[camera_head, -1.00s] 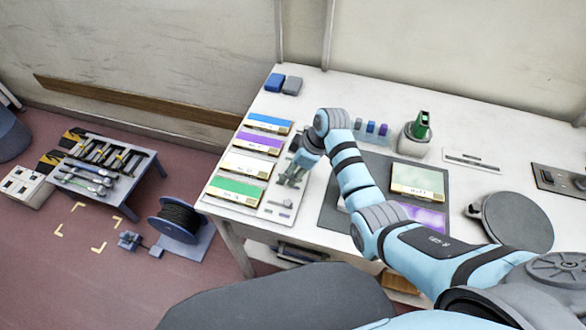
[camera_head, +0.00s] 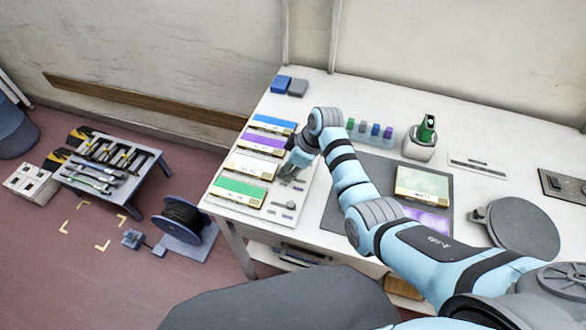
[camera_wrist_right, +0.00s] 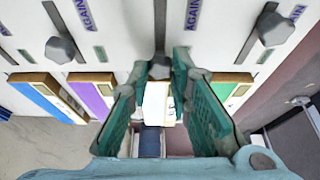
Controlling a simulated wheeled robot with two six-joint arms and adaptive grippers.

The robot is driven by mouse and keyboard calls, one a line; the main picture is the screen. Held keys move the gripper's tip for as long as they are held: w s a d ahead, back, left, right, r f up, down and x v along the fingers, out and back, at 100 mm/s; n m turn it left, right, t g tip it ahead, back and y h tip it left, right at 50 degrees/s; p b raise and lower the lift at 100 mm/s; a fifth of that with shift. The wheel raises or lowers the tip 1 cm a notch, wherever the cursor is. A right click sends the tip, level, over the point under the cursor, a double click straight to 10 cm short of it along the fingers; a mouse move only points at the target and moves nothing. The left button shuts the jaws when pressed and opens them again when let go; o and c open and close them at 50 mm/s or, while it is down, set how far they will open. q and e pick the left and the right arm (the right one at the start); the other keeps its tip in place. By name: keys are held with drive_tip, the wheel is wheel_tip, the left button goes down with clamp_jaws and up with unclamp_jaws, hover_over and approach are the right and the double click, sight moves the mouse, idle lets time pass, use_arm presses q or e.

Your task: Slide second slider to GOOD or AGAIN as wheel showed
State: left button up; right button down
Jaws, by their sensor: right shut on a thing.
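The slider board (camera_head: 252,214) lies at the table's left end, with a blue panel (camera_head: 272,124), a purple panel (camera_head: 261,143), a white panel (camera_head: 250,165) and a green panel (camera_head: 238,191) in a row. My right gripper (camera_head: 291,173) is down at the board beside the panels. In the right wrist view its fingers (camera_wrist_right: 160,72) are shut on a grey slider knob (camera_wrist_right: 158,69) in the middle slot, in line with the white panel (camera_wrist_right: 156,103). Other grey knobs stand at left (camera_wrist_right: 60,49) and right (camera_wrist_right: 274,29). AGAIN labels show beside the slots. My left gripper is out of view.
A cup with a green bottle (camera_head: 427,128) and a round grey disc (camera_head: 522,226) stand farther right. A wheel spool (camera_head: 181,218) is on the floor.

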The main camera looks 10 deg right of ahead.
drive_tip(key=c, duration=1.7)
unclamp_jaws()
drive_tip(key=shift+a, duration=0.15)
drive_tip(key=shift+o, duration=1.3)
drive_tip(key=shift+w, duration=0.1)
drive_tip(key=shift+w+a, duration=0.1)
drive_tip(key=shift+r, duration=0.15)
drive_tip(key=v, duration=1.1)
drive_tip(key=shift+r, duration=0.25)
